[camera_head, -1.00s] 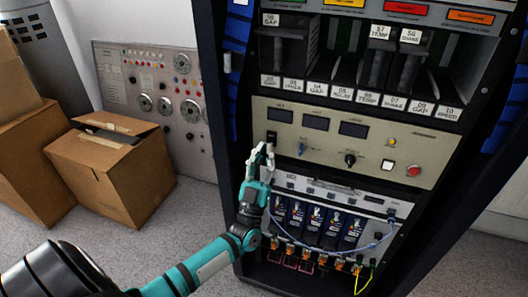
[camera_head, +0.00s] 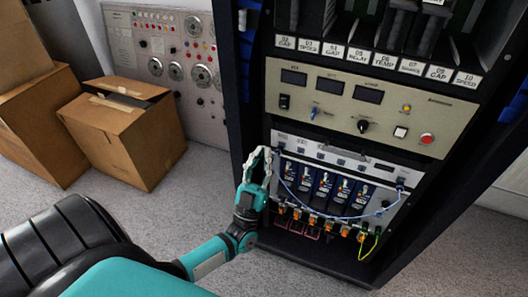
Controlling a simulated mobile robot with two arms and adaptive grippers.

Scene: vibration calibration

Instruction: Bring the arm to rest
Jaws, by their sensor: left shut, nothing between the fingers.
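My left arm comes in from the lower left, and its teal and black wrist leads up to the pale grey left gripper (camera_head: 262,158). The gripper points upward, with its fingers closed together and nothing seen between them. It shows in front of the left edge of the rack's lower unit (camera_head: 283,143), below the beige control panel (camera_head: 330,110). The black rocker switch (camera_head: 285,101) on that panel is above the fingertips and clear of them. Whether the gripper touches the rack is hard to tell. My right gripper is not in view.
The dark rack (camera_head: 228,110) holds labelled modules above, and blue modules (camera_head: 325,188) with cables below. Cardboard boxes (camera_head: 125,135) stand at left, by a grey wall panel (camera_head: 165,50). The carpet floor (camera_head: 190,205) between boxes and rack is bare.

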